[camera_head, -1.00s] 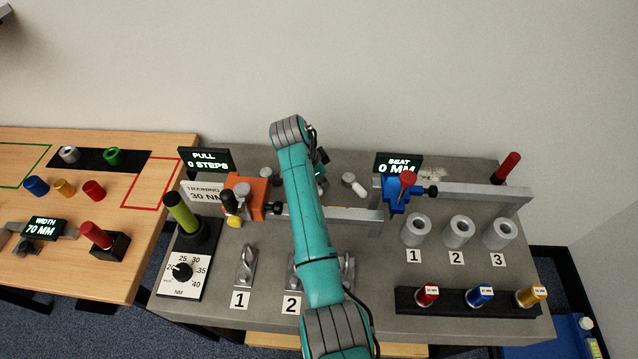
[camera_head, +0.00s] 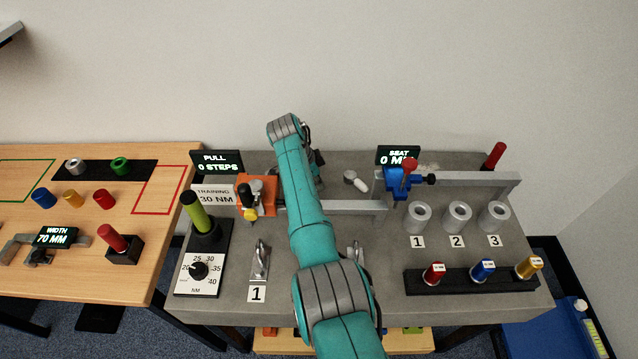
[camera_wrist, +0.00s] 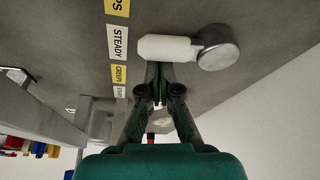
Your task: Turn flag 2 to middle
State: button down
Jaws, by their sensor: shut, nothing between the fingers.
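In the wrist view a white flag (camera_wrist: 166,47) on a round metal pivot (camera_wrist: 217,50) points left toward the STEADY label (camera_wrist: 118,42), the middle one beside a yellow label above and CREEPS (camera_wrist: 119,74) below. No flag number is readable. My gripper (camera_wrist: 161,66) is shut and empty, its tips at the flag's lower edge. I cannot tell whether they touch it. In the head view my arm covers the gripper and the middle of the bench. Another white flag (camera_head: 361,185) on a grey pivot shows right of my arm.
An orange clamp (camera_head: 258,194) and a grey rail (camera_head: 345,208) stand left of and behind my arm. A blue clamp (camera_head: 399,186) and its rail (camera_head: 470,179) stand to the right. The PULL display (camera_head: 215,162) is at the back left. A wall closes off the back.

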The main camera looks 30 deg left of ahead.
jog(key=shift+s+a, duration=0.2)
jog(key=shift+s, duration=0.05)
dwell(0.5)
jog(key=shift+d, duration=0.1)
jog(key=shift+w+d, duration=0.25)
jog(key=shift+w+d+r, duration=0.35)
jog(key=shift+d+r, duration=0.15)
jog(key=shift+d, duration=0.1)
jog(key=shift+w+d+r, duration=0.35)
jog(key=shift+d+r, duration=0.1)
jog(key=shift+d, duration=0.15)
jog(key=v, duration=0.9)
jog(key=shift+w+a, duration=0.25)
jog(key=shift+w, duration=0.05)
